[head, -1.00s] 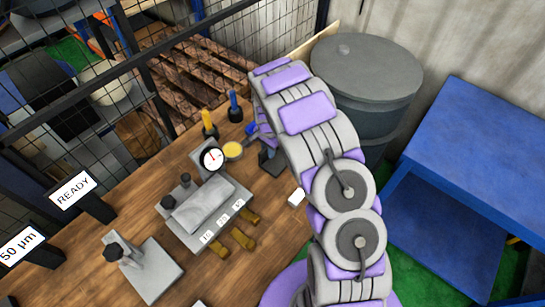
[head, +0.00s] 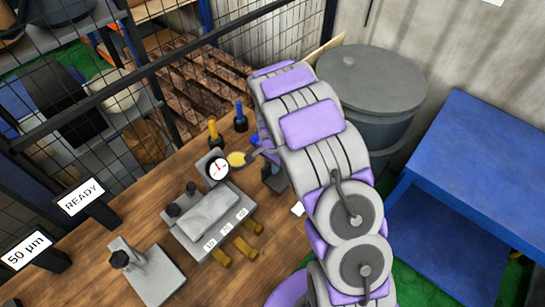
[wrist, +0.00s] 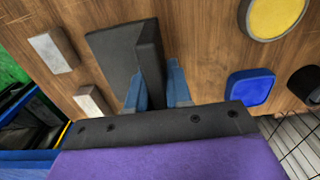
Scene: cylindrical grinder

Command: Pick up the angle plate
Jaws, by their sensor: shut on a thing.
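The angle plate (wrist: 149,56) is a dark grey L-shaped block in the wrist view, with a flat leg against the wooden bench and an upright leg. My gripper (wrist: 158,88) has its two blue fingers on either side of the upright leg, shut on it. In the head view the angle plate (head: 274,179) shows as a small dark shape at the bench's right side, partly hidden by my arm. I cannot tell whether the plate is clear of the bench.
Close by are a yellow disc (wrist: 273,15), a blue block (wrist: 250,87) and two pale blocks (wrist: 54,50) (wrist: 93,101). A dial gauge (head: 218,170) and grey fixture (head: 207,218) stand to the left. A grey drum (head: 370,80) and blue table (head: 480,170) lie right.

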